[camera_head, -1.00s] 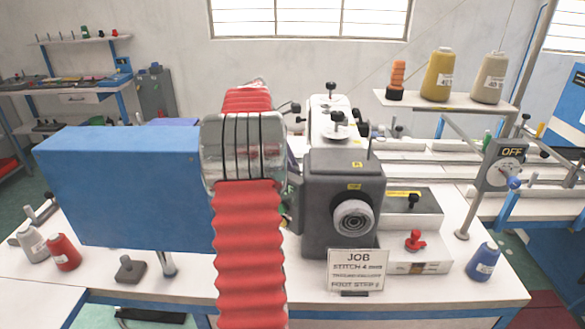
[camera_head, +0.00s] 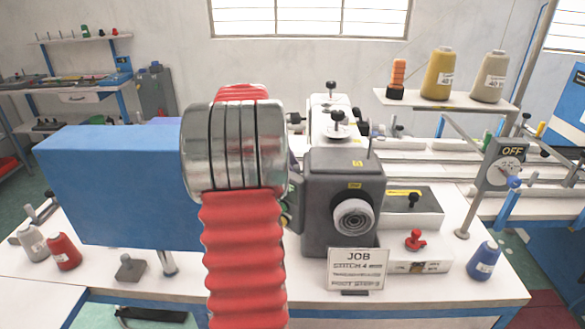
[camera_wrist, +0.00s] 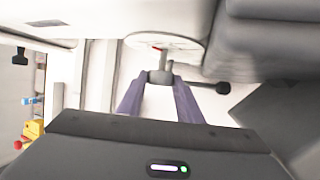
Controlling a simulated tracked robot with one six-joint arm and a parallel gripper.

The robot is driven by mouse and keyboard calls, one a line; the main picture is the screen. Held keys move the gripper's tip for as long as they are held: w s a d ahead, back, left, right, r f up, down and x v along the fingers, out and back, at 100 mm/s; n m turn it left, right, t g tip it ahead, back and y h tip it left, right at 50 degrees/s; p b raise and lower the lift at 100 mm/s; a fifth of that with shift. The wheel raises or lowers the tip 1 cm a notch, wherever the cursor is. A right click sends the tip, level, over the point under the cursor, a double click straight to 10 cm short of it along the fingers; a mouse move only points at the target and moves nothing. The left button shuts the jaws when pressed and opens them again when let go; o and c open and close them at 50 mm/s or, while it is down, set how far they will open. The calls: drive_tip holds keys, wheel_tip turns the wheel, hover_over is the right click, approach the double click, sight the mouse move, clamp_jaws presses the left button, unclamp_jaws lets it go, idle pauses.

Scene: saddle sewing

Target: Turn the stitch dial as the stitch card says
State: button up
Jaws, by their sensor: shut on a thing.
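The job card (camera_head: 357,269) stands at the front of the sewing machine (camera_head: 343,200). Its lines read JOB, STITCH 4 mm and a foot step line; the smaller print is blurred. In the wrist view, the purple fingers of my gripper (camera_wrist: 160,82) are shut on the small grey knob of the stitch dial (camera_wrist: 190,42). The dial's pale round face is seen nearly edge-on, with a red mark above the knob; its numbers cannot be read. In the head view, my arm hides the dial and most of my gripper.
A black ball-ended lever (camera_wrist: 222,88) sticks out right of the dial. The dark machine body (camera_wrist: 265,45) is close on the right. A handwheel (camera_head: 353,218), a red knob (camera_head: 415,240) and a blue thread cone (camera_head: 484,261) are at the right.

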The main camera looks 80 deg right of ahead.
idle(0.3)
drive_tip(key=o, duration=1)
drive_tip(key=shift+o, duration=0.2)
drive_tip(key=v, duration=1.3)
drive_tip(key=shift+w+a+r, duration=0.15)
drive_tip(key=shift+a+r, duration=0.05)
drive_tip(key=shift+r, duration=0.05)
